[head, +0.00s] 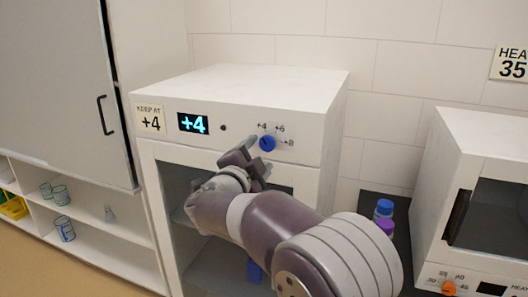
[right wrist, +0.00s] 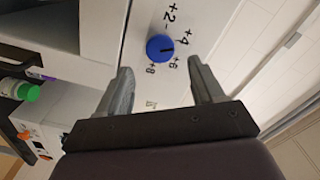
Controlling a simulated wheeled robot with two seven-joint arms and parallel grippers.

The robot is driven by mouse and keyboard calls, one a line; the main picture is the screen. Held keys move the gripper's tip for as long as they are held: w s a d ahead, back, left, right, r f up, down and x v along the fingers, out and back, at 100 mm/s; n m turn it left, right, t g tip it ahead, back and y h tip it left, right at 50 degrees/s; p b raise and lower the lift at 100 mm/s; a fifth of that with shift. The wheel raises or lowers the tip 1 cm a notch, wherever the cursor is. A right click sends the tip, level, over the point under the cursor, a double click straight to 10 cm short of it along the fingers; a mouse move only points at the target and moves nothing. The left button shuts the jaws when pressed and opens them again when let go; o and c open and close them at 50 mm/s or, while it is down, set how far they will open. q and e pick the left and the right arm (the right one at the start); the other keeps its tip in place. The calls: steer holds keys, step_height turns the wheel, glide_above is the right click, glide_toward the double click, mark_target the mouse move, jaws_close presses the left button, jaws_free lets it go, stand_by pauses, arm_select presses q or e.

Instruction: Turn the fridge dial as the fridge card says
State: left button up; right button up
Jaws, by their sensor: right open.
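The white fridge (head: 240,85) has a card (head: 150,119) reading "KEEP AT +4" at its upper left. Its display (head: 193,123) beside the card reads +4. The blue dial (head: 267,143) is on the front panel, ringed by printed marks. In the right wrist view the dial (right wrist: 160,48) shows a dark pointer line, with +2, +4, +6 and +8 around it. My right gripper (head: 256,155) is just in front of the dial, open and empty. In the right wrist view its fingers (right wrist: 158,68) are spread, apart from the dial. My left gripper is not in view.
A white heater (head: 482,135) with an orange dial (head: 448,288) stands at the right, under a partly cut-off card (head: 512,63) reading "35". Bottles with blue (head: 384,207) and purple caps stand between the appliances. Shelves with glassware (head: 64,229) are at the left.

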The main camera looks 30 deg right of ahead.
steer(key=v, duration=0.7)
steer(key=shift+s+a+b, duration=0.2)
steer(key=shift+s+b, duration=0.05)
steer(key=shift+b, duration=0.1)
